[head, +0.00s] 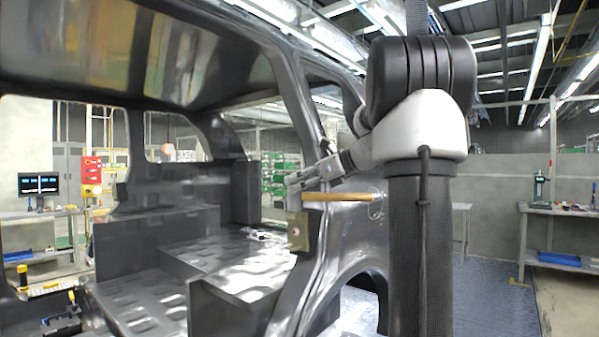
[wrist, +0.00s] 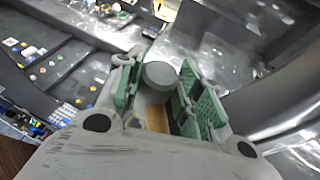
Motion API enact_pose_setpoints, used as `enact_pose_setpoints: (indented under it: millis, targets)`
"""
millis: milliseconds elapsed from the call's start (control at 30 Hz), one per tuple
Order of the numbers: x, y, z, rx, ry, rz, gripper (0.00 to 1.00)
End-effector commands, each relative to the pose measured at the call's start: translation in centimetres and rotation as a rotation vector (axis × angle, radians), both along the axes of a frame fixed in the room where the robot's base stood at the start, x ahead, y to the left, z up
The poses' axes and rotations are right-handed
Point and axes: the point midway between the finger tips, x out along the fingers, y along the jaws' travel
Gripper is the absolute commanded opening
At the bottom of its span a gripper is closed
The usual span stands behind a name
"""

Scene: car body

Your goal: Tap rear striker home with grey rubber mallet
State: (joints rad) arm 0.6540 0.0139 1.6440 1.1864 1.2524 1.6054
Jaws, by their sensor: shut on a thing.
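My gripper (head: 300,184) is at the edge of the car body's rear door opening. In the wrist view, its green-padded fingers (wrist: 161,92) are shut around the mallet. The mallet's light wooden handle (head: 342,197) lies roughly level in the head view, and it also shows in the wrist view (wrist: 156,117). Its grey round head (wrist: 160,74) shows between the fingertips.
The dark car body's pillar (head: 323,252) and wheel arch stand close to my arm. A workbench (head: 558,212) stands at the right, and a bench with a monitor (head: 38,184) at the far left.

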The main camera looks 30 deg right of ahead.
Motion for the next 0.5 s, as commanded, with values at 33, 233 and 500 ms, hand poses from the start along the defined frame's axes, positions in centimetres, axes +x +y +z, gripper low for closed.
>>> enact_pose_setpoints:
  millis: [33,233,500]
  targets:
    - [0.0,0.0,0.1,0.000,-0.001,0.000,0.00]
    - [0.0,0.1,1.0,-0.002,-0.004,0.002,0.00]
    - [0.0,0.0,3.9,-0.002,-0.002,0.001,0.00]
